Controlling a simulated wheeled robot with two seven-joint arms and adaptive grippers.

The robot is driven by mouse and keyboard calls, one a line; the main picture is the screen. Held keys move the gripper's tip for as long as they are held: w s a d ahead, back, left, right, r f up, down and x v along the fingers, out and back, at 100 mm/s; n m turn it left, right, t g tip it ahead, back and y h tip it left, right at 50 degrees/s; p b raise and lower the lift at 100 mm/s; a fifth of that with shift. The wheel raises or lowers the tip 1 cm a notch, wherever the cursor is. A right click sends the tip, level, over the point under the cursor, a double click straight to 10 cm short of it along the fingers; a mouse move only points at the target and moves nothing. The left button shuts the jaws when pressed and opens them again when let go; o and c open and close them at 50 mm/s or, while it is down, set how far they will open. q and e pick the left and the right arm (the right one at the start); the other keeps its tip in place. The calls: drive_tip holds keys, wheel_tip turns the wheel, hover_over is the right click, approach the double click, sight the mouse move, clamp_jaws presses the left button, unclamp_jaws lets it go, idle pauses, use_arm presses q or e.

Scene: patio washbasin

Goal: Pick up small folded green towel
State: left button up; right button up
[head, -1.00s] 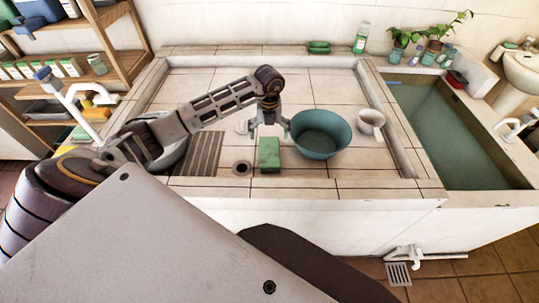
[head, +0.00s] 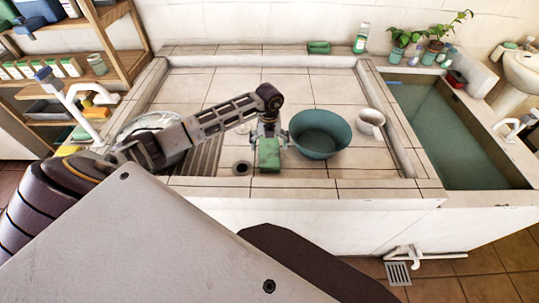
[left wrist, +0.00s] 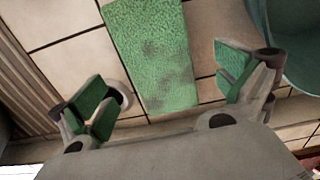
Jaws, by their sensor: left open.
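A small folded green towel (head: 269,157) lies on the pale tiles of the basin counter, left of the teal bowl. In the left wrist view the towel (left wrist: 150,50) stretches between the fingers, with a darker patch on its surface. My left gripper (head: 268,138) is over the far end of the towel in the head view. In the left wrist view the gripper (left wrist: 168,90) is open, one finger on each side of the towel, with gaps to both fingers. I cannot tell how high the fingers are above the tiles. My right gripper is not in view.
The teal bowl (head: 320,136) stands close to the right of my left gripper, with a white mug (head: 370,122) beyond it. A round drain (head: 242,168) is left of the towel. Another green folded item (head: 318,47) and a bottle (head: 361,38) are at the back.

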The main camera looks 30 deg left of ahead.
sight(269, 151)
use_arm(q)
wheel_tip(269, 151, down, 4)
drive_tip(key=shift+d+r, duration=0.1)
drive_tip(key=shift+r, duration=0.1)
drive_tip(key=shift+f, duration=0.6)
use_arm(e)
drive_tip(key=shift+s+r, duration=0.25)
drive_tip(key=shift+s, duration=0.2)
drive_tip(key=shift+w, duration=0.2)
